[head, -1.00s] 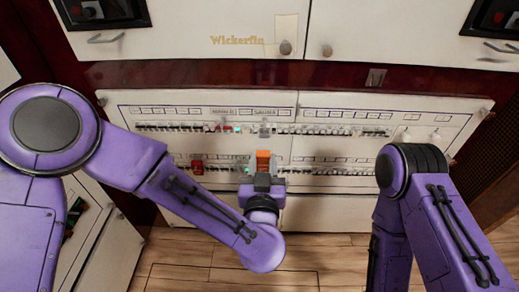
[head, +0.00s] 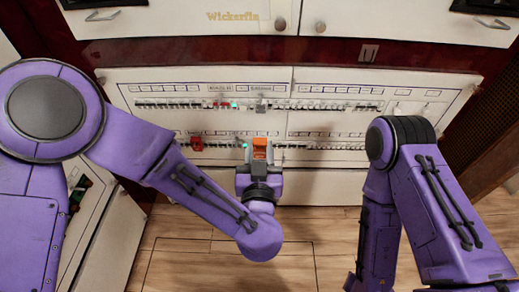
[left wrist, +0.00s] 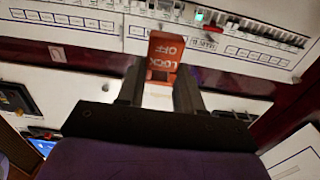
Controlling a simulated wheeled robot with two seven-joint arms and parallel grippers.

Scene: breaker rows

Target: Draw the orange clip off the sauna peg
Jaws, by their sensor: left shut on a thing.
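The orange clip (head: 260,147), marked LOCK OFF in the left wrist view (left wrist: 166,48), sits between the two fingers of my left gripper (head: 260,168). The gripper (left wrist: 160,82) is shut on it. In the head view the clip shows below the grey peg (head: 262,105) under the middle label of the upper row, which is too blurred to read now. The clip appears apart from this peg and in front of the lower row. My right arm is in view at the right, but its gripper is not.
The white breaker panel (head: 440,92) carries two rows of switches. A red block (head: 196,144) sits on the lower row at left. Cabinet doors with knobs are above; the wooden floor (head: 190,262) is clear.

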